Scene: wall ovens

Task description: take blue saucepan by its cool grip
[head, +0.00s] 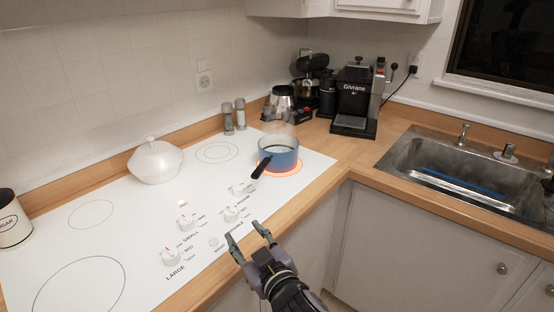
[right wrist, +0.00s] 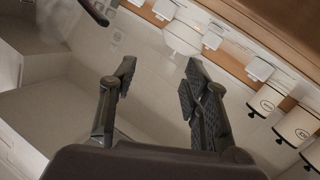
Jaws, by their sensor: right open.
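The blue saucepan (head: 279,158) stands upright on a burner glowing orange-red at the back right of the white cooktop. Its dark handle (head: 260,168) points toward the front left, toward me. My right gripper (head: 244,230) is open and empty at the cooktop's front edge, in front of the handle and apart from it. In the right wrist view the two fingers of the right gripper (right wrist: 160,66) are spread with nothing between them. A dark bar, seemingly the handle (right wrist: 94,12), shows at that view's top left. My left gripper is not in view.
A white lidded pot (head: 156,161) stands left of the saucepan. Several control knobs (head: 187,222) line the cooktop's front. A sink (head: 460,175) is at right. Cooktop between pot and saucepan is clear.

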